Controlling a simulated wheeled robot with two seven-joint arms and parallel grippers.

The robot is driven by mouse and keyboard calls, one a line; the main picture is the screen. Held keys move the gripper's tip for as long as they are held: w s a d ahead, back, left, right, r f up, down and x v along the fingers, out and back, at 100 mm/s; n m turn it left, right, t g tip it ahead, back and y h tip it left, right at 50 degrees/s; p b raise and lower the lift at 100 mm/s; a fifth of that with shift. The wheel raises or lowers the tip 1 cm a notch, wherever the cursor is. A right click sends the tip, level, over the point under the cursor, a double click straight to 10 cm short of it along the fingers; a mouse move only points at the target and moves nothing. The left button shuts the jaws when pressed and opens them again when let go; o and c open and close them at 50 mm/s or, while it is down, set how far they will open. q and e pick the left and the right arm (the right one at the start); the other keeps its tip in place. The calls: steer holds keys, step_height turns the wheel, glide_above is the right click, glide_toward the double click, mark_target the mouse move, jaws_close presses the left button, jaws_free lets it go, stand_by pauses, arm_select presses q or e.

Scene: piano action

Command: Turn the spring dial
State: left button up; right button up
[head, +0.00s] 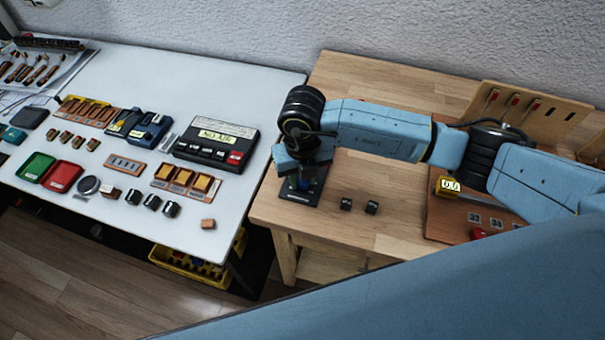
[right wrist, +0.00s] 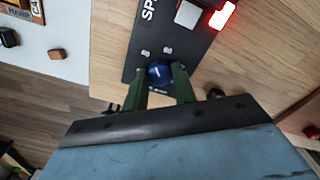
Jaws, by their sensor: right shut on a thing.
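The spring dial is a round blue knob (right wrist: 159,73) on a black plate (right wrist: 148,45) with white lettering that starts "SP". In the head view the black plate (head: 298,196) lies at the left front corner of the wooden table. My right gripper (right wrist: 160,80) is shut on the blue knob, with one green finger on each side of it. In the head view my right gripper (head: 304,178) points down over the plate and hides most of the knob. A white square and a lit red block (right wrist: 222,15) sit farther up the plate. My left gripper is not in view.
A brown board (head: 440,222) with a yellow display is farther right. The white table (head: 225,75) at left holds a black device (head: 216,143) and several small parts.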

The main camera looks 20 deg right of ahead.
steer(key=o, duration=1)
steer(key=shift+r, duration=0.1)
step_height(320, 180, up, 13)
steer(key=shift+r, duration=0.15)
stand_by(0.3)
